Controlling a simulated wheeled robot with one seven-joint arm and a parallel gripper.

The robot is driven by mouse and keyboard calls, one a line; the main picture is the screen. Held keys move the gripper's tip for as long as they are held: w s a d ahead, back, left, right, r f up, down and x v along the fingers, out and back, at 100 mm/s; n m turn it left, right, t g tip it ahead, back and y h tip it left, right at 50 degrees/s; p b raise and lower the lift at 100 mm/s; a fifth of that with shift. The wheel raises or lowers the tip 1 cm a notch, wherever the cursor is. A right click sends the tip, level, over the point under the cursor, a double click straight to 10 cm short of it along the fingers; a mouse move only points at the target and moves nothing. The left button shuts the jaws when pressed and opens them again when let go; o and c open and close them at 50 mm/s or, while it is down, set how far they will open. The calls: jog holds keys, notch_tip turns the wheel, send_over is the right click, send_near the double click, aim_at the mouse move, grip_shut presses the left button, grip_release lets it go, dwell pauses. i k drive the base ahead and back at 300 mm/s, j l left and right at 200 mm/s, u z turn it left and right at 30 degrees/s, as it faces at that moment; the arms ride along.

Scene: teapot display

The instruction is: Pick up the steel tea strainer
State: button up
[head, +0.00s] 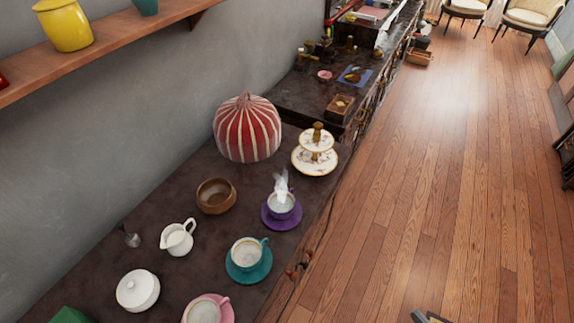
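A small grey metal item (131,238), which looks like the steel tea strainer, is on the dark counter at the left, near the wall. It is small in the head view and its exact shape is hard to make out. It stands apart, left of the white creamer jug (177,239). I cannot make out my gripper in this view. Only a small dark piece with a yellowish part shows at the bottom edge, over the floor, and I cannot tell what it is.
Near the strainer stand a white lidded bowl (138,291), a brown bowl (215,196), and cups on pink, teal (248,275) and purple saucers. A striped tea cosy (247,128) and a tiered stand (315,159) are farther back. A shelf (110,48) overhangs the left. The wooden floor (450,180) is open.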

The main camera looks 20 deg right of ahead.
aim_at(132, 239)
jog(key=i+l+u, duration=0.1)
jog(key=i+u, duration=0.3)
jog(key=i+l+u, duration=0.25)
jog(key=u, duration=0.15)
jog(key=i+l+u, duration=0.4)
